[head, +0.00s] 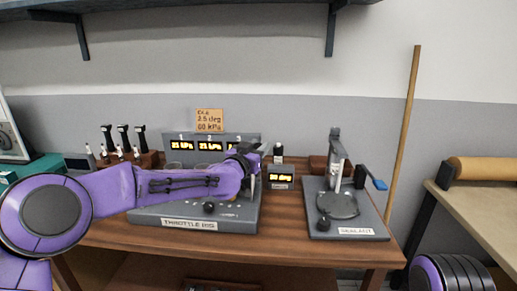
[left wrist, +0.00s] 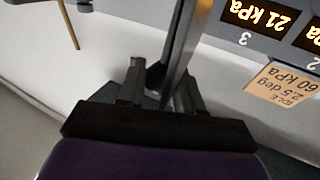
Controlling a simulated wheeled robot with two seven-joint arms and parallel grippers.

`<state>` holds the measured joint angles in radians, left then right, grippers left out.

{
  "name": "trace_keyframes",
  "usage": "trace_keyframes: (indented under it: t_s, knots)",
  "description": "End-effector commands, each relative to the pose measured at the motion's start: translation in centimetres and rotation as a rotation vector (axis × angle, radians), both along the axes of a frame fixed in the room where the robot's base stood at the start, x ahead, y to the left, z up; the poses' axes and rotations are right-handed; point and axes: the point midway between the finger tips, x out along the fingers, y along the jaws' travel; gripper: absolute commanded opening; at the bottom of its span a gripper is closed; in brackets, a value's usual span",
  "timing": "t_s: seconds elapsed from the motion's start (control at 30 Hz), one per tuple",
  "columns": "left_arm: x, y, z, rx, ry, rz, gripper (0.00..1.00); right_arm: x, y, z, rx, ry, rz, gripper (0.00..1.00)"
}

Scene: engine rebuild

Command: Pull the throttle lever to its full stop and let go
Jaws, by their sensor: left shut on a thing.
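The throttle rig (head: 150,217) is a grey bench unit with a labelled front and a row of lit displays (head: 211,146) along its back. My left gripper (head: 246,155) is at the right end of the rig, its arm crossing in front of it. In the left wrist view, the throttle lever (left wrist: 186,45) is a grey metal bar running between the two dark fingers (left wrist: 160,88), and the gripper is shut on it. In the head view my gripper and wrist largely hide the lever. My right gripper is out of view.
A small display box (head: 281,177) stands right of the rig; its digits are hard to read. A note card (head: 209,120) gives idle values. The sealant stand (head: 345,219) is farther right. A rack with black-handled tools (head: 123,138) stands behind my left arm.

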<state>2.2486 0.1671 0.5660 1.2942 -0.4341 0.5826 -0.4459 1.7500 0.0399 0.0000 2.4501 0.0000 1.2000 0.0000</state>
Motion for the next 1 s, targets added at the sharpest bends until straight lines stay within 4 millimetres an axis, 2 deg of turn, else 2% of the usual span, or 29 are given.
trace_keyframes:
  t_s: [0.03, 0.47, 0.5, 0.53, 0.87, 1.0]
  knots:
    - [-0.3, -0.5, -1.2, 0.011, 0.018, -0.011, 0.0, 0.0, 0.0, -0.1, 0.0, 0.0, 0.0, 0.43]
    - [-0.3, -0.6, -1.4, 0.013, 0.02, -0.012, 0.0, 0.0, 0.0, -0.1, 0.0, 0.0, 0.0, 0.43]
    - [-0.3, -0.6, -1.4, 0.014, 0.021, -0.012, 0.45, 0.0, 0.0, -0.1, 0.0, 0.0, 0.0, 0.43]
    - [-0.3, -0.6, -1.4, 0.014, 0.021, -0.012, 0.54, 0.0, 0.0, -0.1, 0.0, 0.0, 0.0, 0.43]
    - [-0.4, -0.5, -1.3, 0.012, 0.019, -0.012, 0.55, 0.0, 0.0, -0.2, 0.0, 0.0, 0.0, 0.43]
    - [-1.2, -0.1, -1.4, 0.013, 0.018, -0.011, 0.55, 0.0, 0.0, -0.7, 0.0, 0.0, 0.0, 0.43]
